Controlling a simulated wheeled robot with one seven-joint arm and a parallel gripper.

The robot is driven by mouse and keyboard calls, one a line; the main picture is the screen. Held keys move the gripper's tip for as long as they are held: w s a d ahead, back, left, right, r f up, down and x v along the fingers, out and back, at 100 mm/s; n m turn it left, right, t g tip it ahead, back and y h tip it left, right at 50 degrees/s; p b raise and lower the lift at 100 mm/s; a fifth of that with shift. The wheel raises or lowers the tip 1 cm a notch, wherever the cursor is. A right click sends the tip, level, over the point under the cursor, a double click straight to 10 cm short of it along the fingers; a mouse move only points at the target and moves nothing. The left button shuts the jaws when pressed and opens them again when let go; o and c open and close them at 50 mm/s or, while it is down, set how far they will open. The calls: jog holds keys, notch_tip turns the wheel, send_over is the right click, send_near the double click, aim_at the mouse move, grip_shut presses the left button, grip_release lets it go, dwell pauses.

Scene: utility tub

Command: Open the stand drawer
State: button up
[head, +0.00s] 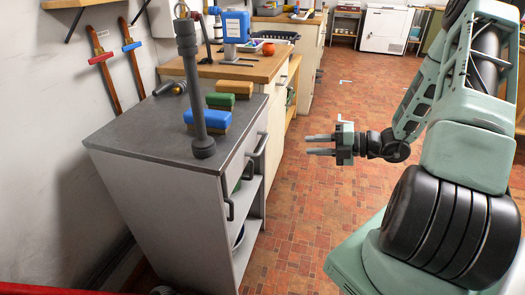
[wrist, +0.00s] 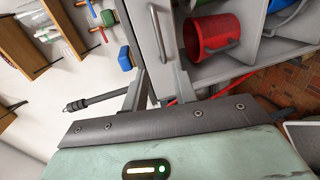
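The grey stand (head: 160,205) with a dark top stands at the left in the head view. Its drawer front (head: 262,127) is just under the top and looks shut. The dark bar handle (head: 259,147) sticks out from it. In the wrist view a dark handle (wrist: 160,34) shows on a pale front just beyond my fingers. My gripper (head: 308,145) is open and empty, its two fingers pointing left toward the drawer front. It is apart from the handle, to its right in the head view. The fingers also show in the wrist view (wrist: 160,75).
Below the drawer are open shelves; a red bucket (wrist: 208,36) shows there in the wrist view. A grey pipe (head: 194,95), a blue block (head: 207,117) and a green block (head: 220,101) are on the stand. A wood-topped bench (head: 262,68) stands behind. The brick floor (head: 310,215) is clear.

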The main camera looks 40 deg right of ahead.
aim_at(263, 144)
jog(key=b+x, duration=0.2)
jog(key=x, duration=1.4)
jog(key=shift+r, duration=0.1)
jog(key=shift+c, duration=0.3)
grip_shut()
